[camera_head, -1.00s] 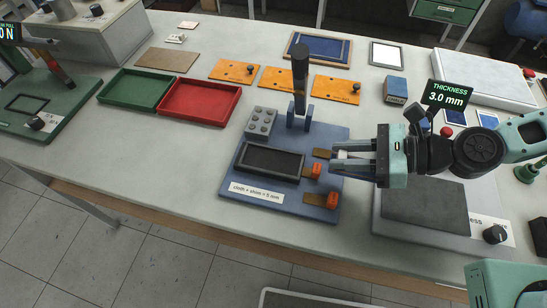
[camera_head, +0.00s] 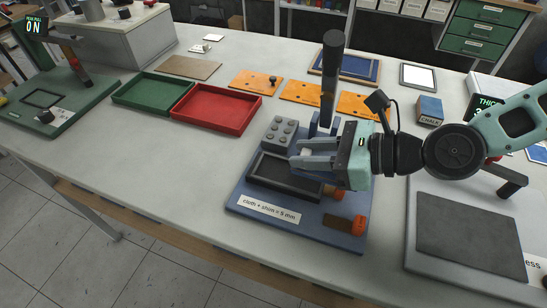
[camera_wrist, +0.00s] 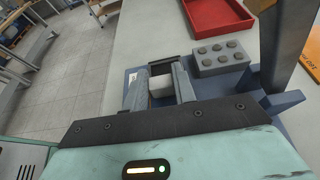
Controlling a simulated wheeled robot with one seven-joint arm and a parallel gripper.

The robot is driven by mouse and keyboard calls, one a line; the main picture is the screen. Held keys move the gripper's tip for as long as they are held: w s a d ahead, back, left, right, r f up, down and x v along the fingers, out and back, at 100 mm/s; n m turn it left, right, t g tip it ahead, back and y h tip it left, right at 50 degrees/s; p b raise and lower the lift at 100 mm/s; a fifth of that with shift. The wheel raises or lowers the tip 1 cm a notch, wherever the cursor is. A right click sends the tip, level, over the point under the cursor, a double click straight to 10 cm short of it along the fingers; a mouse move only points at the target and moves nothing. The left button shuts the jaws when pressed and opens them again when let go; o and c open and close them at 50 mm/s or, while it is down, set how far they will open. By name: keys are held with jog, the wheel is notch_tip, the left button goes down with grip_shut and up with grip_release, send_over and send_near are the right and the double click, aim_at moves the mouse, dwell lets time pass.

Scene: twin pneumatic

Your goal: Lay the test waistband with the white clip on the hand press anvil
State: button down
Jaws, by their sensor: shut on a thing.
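The hand press has a blue base (camera_head: 238,202), an upright dark lever (camera_head: 331,75) and a dark framed rectangular anvil (camera_head: 272,180). My gripper (camera_head: 305,156) is over the right part of the anvil, its fingers pointing left. It is shut on a small whitish piece, seen between the fingers in the wrist view (camera_wrist: 160,86). I cannot tell for sure whether this is the white clip. No waistband cloth can be made out. The gripper hides part of the anvil, and I cannot tell whether the piece touches it.
A grey studded block (camera_head: 281,133) stands on the base behind the anvil. Orange knobs (camera_head: 359,225) and a brown tab (camera_head: 337,223) are at its front right. Red (camera_head: 214,118) and green (camera_head: 150,98) trays lie left. A thickness gauge with a dark plate (camera_head: 468,235) stands right.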

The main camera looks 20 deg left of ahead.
send_over(274, 169)
jog(key=shift+a+f+p, duration=0.1)
jog(key=shift+f+p, duration=0.25)
jog(key=shift+f, duration=1.4)
jog(key=shift+f, duration=0.15)
jog(key=c, duration=1.1)
grip_release()
jog(key=shift+c, duration=0.2)
jog(key=v, duration=1.1)
jog(key=shift+d+r, duration=0.2)
jog(key=shift+s+d+r, duration=0.1)
jog(key=shift+d, duration=0.2)
